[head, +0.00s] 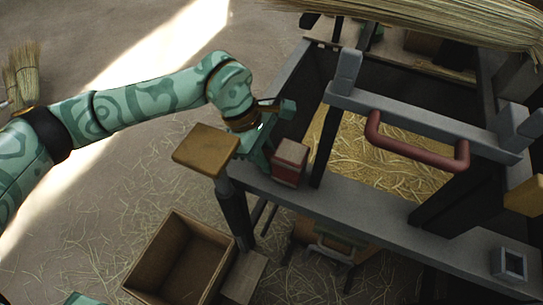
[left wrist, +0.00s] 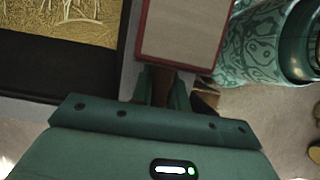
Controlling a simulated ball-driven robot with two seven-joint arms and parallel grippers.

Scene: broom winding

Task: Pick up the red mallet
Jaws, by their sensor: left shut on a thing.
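The red mallet (head: 289,163) shows in the head view as a red block with a pale face, at the left end of the grey bench beam. My left gripper (head: 264,155) is beside it, its fingers shut on the mallet. In the left wrist view the mallet's pale, red-edged head (left wrist: 181,30) is just beyond the fingertips. A brown piece, seemingly its handle, shows between the fingers (left wrist: 163,88). I cannot tell whether the mallet touches the beam. My right gripper is not in view.
A grey wooden bench frame (head: 350,215) with a red handle (head: 415,150) fills the right, with straw inside. A square wooden top (head: 206,149) stands left of the mallet. An open wooden box (head: 180,262) is on the floor below. Straw bristles (head: 440,22) hang across the top.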

